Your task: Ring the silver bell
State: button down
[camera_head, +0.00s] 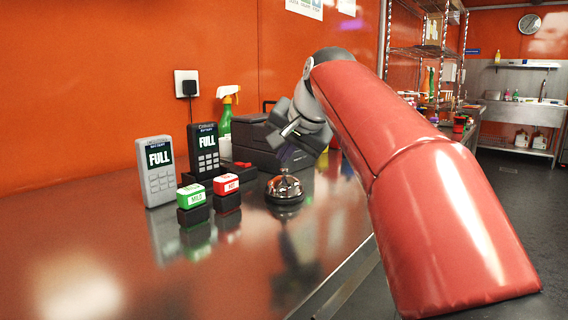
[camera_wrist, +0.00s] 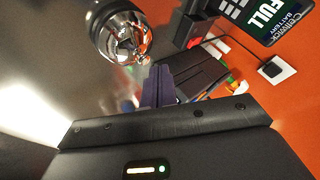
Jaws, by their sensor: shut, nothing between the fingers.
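The silver bell (camera_head: 284,187) stands upright on the metal counter, a shiny dome on a dark base with a small button on top. My gripper (camera_head: 286,160) is above it, tilted down, with its dark fingertips very close to the button. In the wrist view the bell (camera_wrist: 122,36) is at upper left, and the shut fingers of my gripper (camera_wrist: 157,75) are close beside its button. I cannot tell whether they touch. The fingers hold nothing.
Green (camera_head: 191,195) and red (camera_head: 226,184) boxes sit left of the bell. Two battery devices marked FULL (camera_head: 154,170), a spray bottle (camera_head: 225,120) and a dark case (camera_head: 250,150) stand near the orange wall. The counter's front left is clear.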

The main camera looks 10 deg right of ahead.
jog(key=shift+r, duration=0.25)
notch_tip(320, 180, up, 5)
jog(key=p, duration=0.4)
jog(key=shift+f, duration=0.15)
dwell(0.6)
